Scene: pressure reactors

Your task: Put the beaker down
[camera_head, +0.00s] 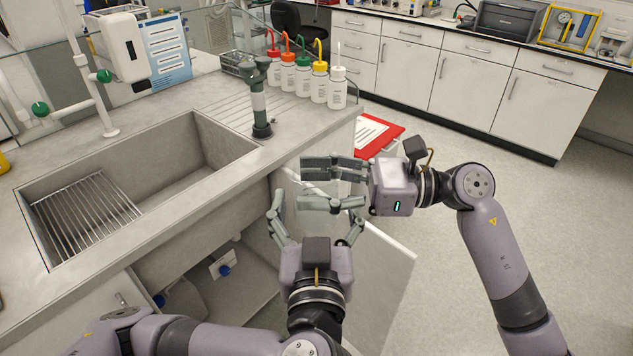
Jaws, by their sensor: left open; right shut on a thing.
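My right gripper (305,184) comes in from the right, with its fingers pointing left, just off the counter's right end. It is shut on a see-through thing, taken to be the beaker (318,187), which shows only as faint pale edges between the fingers. Its outline and any contents cannot be made out. My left gripper (316,212) is below it in the picture, fingers pointing up and spread open. Its fingertips are close to the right gripper's lower finger; I cannot tell whether they touch anything.
The grey counter (300,125) has a sink (150,190) with a wire rack (85,210), a dark green tap (260,100) and several wash bottles (337,88). Free counter lies right of the tap. An open cupboard door (385,275) stands below; a red-edged sheet (372,133) is beyond.

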